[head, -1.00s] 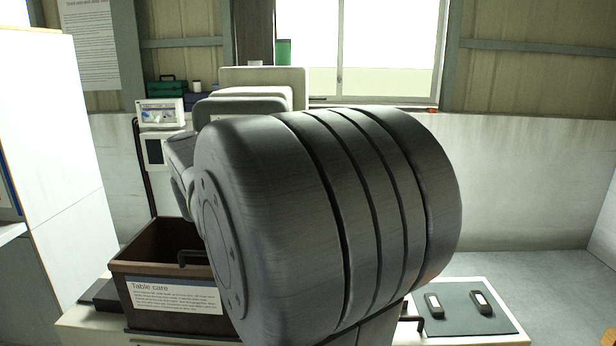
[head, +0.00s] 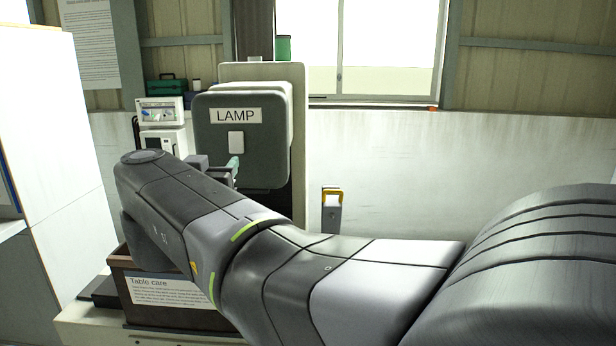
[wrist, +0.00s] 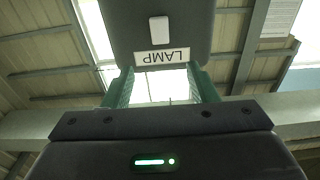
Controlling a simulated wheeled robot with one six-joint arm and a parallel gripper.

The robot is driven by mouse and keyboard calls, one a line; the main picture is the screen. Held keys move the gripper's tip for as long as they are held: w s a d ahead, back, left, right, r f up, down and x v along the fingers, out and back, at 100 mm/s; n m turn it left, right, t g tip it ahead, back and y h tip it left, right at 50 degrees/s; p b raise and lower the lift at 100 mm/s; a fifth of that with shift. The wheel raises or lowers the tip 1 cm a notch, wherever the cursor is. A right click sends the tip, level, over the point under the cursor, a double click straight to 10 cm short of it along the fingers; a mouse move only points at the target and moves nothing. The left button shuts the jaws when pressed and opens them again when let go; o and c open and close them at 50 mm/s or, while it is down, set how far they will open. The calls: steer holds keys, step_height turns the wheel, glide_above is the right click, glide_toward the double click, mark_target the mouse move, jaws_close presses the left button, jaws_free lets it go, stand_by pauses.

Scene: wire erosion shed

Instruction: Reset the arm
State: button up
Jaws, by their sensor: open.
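My arm (head: 330,270) reaches from the lower right across to the left in the head view. My gripper (head: 234,168) is at its far end, small and partly hidden behind the wrist, in front of the lamp box's lower part. In the wrist view my gripper (wrist: 160,88) shows two green fingers spread apart with nothing between them. The dark lamp box (head: 220,165), with a LAMP label (head: 235,115) and a pale rocker switch (head: 236,141), stands beyond the gripper. The label and switch also show upside down in the wrist view.
The brown Table care bin (head: 165,318) sits under my arm on a pale table (head: 85,328). A white cabinet (head: 45,140) stands close on the left. A yellow-handled item (head: 332,205) is at the wall. The wall on the right is clear above my arm.

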mark_target(235, 144)
steer(key=w, duration=0.4)
steer(key=w+p, duration=0.1)
steer(key=w, duration=0.9)
steer(key=shift+d+r, duration=0.25)
steer(key=shift+r, duration=0.15)
steer(key=shift+f, duration=0.25)
steer(key=shift+s+t, duration=0.25)
steer(key=shift+t, duration=0.15)
steer(key=shift+f+b, duration=0.3)
steer(key=shift+b, duration=0.4)
steer(key=shift+w+a+t+b, duration=0.1)
steer(key=shift+t+b, duration=0.4)
steer(key=shift+b, duration=0.8)
steer(key=t+b, duration=0.1)
steer(key=b, duration=0.7)
steer(key=shift+f+t, duration=0.3)
steer(key=shift+t, duration=0.1)
steer(key=b+v, duration=0.2)
steer(key=v, duration=1.1)
steer(key=shift+r, duration=0.25)
